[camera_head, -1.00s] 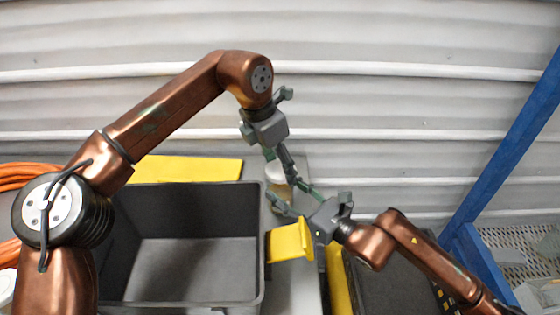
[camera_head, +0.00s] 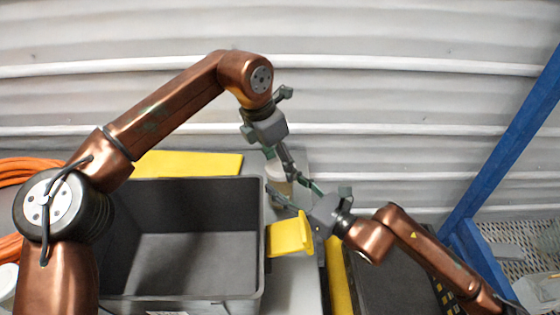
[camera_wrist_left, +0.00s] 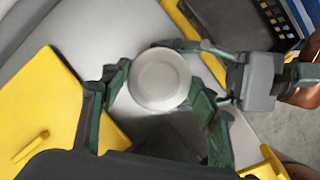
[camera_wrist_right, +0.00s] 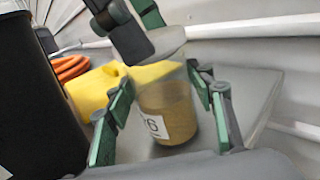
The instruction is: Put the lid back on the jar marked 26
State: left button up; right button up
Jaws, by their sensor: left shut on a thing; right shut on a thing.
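The lid, a pale round disc, is in the left wrist view (camera_wrist_left: 160,80), between the fingers of my left gripper (camera_head: 281,160), which is shut on it. The jar (camera_wrist_right: 166,112), clear with brown contents and a white label whose 6 shows, stands between the fingers of my right gripper (camera_wrist_right: 160,85), which is shut on it. In the right wrist view the lid (camera_wrist_right: 160,46) is above the jar's mouth, slightly tilted; a narrow gap seems to show. In the head view the jar (camera_head: 280,188) is partly hidden by the fingers. The lid hides the jar in the left wrist view.
A grey open crate (camera_head: 262,240) stands left of the jar. A yellow scoop-like piece (camera_head: 289,236) is at its right edge. A yellow sheet (camera_head: 190,164) lies behind the crate, orange hose (camera_head: 25,172) at far left. A blue post (camera_head: 510,125) stands right.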

pick_arm(q)
jog(key=shift+f, duration=0.3)
jog(key=o, duration=0.8)
pick_arm(e)
grip_shut()
pick_arm(q)
jog(key=shift+o, duration=0.2)
jog(key=shift+r, duration=2.25)
jog(key=shift+o, duration=0.3)
jog(key=o, duration=0.5)
